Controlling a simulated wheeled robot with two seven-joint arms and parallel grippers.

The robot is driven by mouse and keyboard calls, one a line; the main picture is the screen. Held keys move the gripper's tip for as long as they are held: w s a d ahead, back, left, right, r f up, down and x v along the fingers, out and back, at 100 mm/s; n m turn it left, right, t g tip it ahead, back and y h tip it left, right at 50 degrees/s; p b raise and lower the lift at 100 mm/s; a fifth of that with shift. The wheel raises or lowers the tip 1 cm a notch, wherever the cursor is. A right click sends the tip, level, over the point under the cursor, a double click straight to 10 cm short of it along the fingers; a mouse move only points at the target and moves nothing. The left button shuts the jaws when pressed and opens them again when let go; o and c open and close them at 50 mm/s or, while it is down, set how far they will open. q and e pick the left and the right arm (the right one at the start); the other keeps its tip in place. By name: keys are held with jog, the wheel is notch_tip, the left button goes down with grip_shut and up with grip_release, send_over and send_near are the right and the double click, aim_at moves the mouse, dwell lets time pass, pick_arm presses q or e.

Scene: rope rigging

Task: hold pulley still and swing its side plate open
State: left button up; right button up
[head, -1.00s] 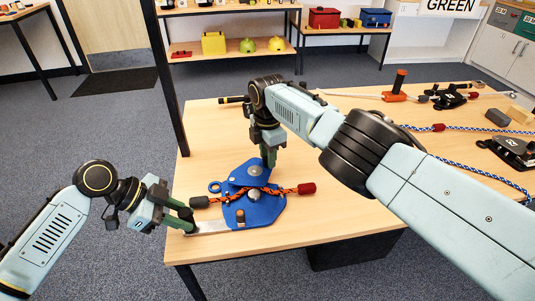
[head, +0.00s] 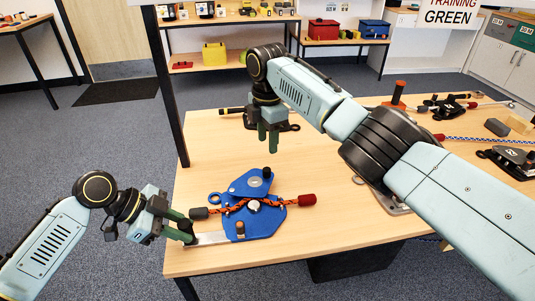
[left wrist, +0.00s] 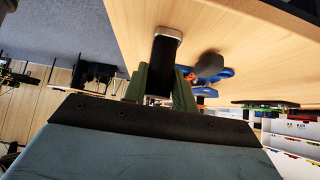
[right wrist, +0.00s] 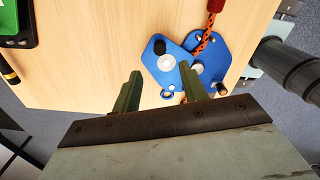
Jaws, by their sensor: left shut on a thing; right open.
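The blue pulley (head: 262,222) lies on the table, with an orange rope (head: 282,201) across its middle. Its blue side plate (head: 240,187), with a black knob (head: 266,172), is turned out from the body toward the back. In the right wrist view the side plate (right wrist: 152,58) and the body (right wrist: 222,58) show as two offset plates. My right gripper (head: 268,138) is open and empty, above and behind the pulley, touching nothing.
A dark device (head: 285,127) lies behind my right gripper. More rigging gear, including an orange piece (head: 397,103) and a blue-white rope (head: 485,139), lies at the right.

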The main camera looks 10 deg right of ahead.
jog(key=shift+r, duration=1.3)
